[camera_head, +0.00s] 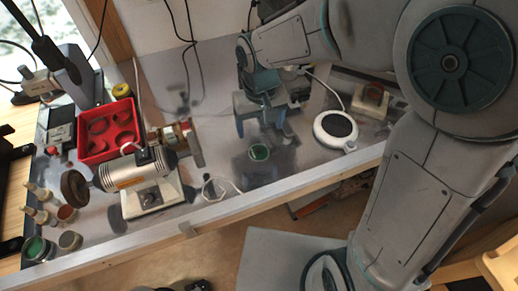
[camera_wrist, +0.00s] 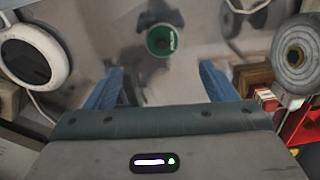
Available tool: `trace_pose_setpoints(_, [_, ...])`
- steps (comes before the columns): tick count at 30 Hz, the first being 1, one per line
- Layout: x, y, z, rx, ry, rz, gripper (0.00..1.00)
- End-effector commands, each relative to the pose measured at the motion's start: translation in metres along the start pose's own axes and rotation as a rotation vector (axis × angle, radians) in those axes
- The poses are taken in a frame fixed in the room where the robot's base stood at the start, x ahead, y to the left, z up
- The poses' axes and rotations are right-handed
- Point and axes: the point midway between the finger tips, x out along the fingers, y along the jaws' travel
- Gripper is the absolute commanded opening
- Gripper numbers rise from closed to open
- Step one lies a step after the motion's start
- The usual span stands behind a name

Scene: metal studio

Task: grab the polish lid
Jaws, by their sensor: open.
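The polish lid is a small green disc (camera_head: 259,152) lying flat on the metal bench near its front edge. In the wrist view the lid (camera_wrist: 161,40) shows a darker centre and a green rim with light lettering, ahead of the fingers and roughly between them. My gripper (camera_head: 264,126) is above the bench, behind and slightly above the lid in the head view. Its two blue fingers (camera_wrist: 162,84) are spread apart with nothing between them. The lid is apart from both fingers.
A bench grinder (camera_head: 145,170) stands left of the lid, with a red tray (camera_head: 108,128) behind it. A white round device (camera_head: 335,128) with a cable is to the right. A white cable loop (camera_head: 214,188) lies near the front edge. Several small jars stand far left.

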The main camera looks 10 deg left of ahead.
Motion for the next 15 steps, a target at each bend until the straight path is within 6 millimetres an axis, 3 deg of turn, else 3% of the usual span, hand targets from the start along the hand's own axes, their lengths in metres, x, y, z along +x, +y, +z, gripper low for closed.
trace_pose_setpoints(6, [0.036, 0.0, 0.001, -0.001, -0.002, 0.0, 0.78])
trace_pose_setpoints(15, [0.059, -0.002, 0.002, -0.001, -0.005, 0.0, 0.78])
